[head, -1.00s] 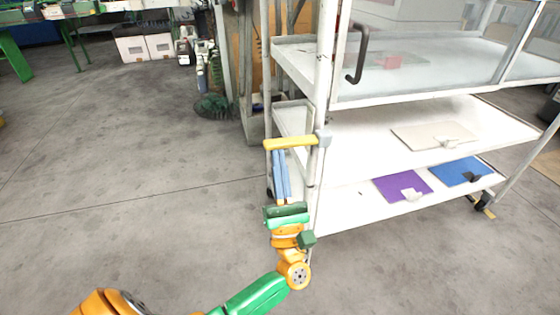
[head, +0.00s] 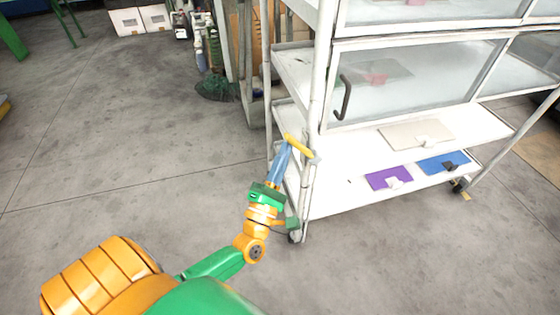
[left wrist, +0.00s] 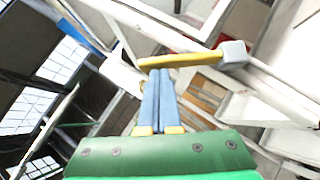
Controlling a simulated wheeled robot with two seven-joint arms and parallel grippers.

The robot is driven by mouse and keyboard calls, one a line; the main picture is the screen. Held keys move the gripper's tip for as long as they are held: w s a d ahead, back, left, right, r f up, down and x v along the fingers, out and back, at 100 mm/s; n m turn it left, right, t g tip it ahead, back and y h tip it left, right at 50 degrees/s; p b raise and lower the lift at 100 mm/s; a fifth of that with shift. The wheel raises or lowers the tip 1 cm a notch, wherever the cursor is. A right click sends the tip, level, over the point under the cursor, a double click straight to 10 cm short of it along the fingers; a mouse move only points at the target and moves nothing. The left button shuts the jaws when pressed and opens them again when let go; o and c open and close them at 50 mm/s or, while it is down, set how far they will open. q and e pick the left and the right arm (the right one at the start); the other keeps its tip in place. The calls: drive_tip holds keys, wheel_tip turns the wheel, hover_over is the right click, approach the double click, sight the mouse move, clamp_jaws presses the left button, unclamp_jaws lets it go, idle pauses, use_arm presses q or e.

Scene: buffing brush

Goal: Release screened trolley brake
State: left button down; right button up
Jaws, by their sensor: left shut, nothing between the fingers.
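The white trolley (head: 335,205) stands on the right with shelves and a clear screen (head: 420,75). A yellow lever (head: 298,145) with a grey hub (head: 315,158) sits on its near left post. It angles up and left from the hub. My left gripper (head: 283,147) has its blue fingers together, empty, with the tips at the lever. In the left wrist view, the fingertips (left wrist: 160,72) meet the underside of the lever (left wrist: 180,60) near its free end; I cannot tell whether they touch. My right gripper is out of view.
The screen has a dark handle (head: 343,100). Purple (head: 388,178) and blue (head: 443,162) boards lie on the bottom shelf, and a beige board (head: 415,133) on the shelf above. Castors (head: 458,185) stand on the floor. The grey floor at left (head: 110,150) is clear.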

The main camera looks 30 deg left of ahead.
sight(297, 141)
use_arm(q)
drive_tip(key=r+m+g+h+p, duration=0.1)
drive_tip(key=p, duration=0.2)
drive_tip(key=w+d+r+m+p, duration=0.1)
drive_tip(key=m+p, duration=0.1)
drive_tip(key=p, duration=0.1)
drive_tip(key=w+d+r+m+g+h+p, duration=0.1)
drive_tip(key=p, duration=0.2)
drive_tip(key=shift+r+m+g+h, duration=0.3)
drive_tip(key=shift+r, duration=0.1)
drive_tip(key=shift+w+d+m+g+p, duration=0.25)
drive_tip(key=shift+w+m+g+p, duration=0.3)
drive_tip(key=shift+p, duration=0.6)
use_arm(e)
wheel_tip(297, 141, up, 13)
use_arm(q)
drive_tip(key=shift+s+f, duration=0.1)
